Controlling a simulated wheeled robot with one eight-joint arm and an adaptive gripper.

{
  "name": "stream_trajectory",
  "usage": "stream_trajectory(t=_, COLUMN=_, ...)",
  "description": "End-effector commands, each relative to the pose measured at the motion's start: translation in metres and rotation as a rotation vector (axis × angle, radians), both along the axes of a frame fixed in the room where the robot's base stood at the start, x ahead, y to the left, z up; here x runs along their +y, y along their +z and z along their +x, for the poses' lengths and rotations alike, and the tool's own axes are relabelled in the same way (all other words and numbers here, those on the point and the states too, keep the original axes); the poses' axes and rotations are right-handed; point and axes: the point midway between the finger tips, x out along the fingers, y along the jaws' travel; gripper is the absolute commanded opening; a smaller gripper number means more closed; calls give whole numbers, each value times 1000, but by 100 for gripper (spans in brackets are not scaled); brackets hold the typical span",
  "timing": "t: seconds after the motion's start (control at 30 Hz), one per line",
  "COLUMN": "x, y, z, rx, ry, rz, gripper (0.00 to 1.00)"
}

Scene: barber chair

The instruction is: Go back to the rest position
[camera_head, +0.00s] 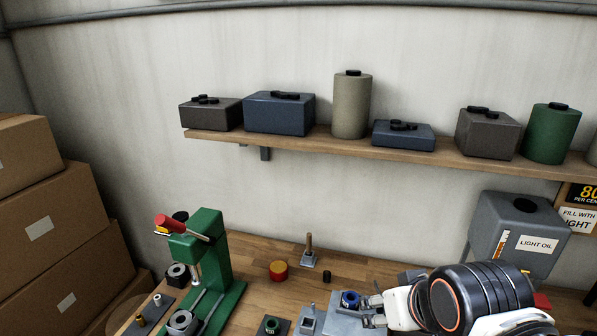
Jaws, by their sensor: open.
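My gripper (368,311) is at the lower right, low over the wooden workbench. Its black and white wrist with an orange ring fills the area to its right. The jaws are open beside a blue ring-shaped part (350,299) on a grey block (345,325). I cannot tell whether a jaw touches the blue part. The rest of my arm runs out of the bottom right of the frame.
A green press (211,250) with a red-tipped lever stands on the workbench (262,305) at left. A red cylinder (278,271) and a small post on a base (309,254) stand behind. A light oil tank (510,235) is at right. Cardboard boxes (45,225) stack at far left.

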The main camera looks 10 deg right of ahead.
Motion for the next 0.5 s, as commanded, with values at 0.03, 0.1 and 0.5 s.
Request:
stream_trajectory(t=0.03, x=0, y=-21, z=0, rx=0, ry=0, rz=0, gripper=55)
stream_trajectory(t=0.1, x=0, y=-40, z=0, rx=0, ry=0, rz=0, gripper=55)
stream_trajectory(t=0.5, x=0, y=-138, z=0, rx=0, ry=0, rz=0, gripper=55)
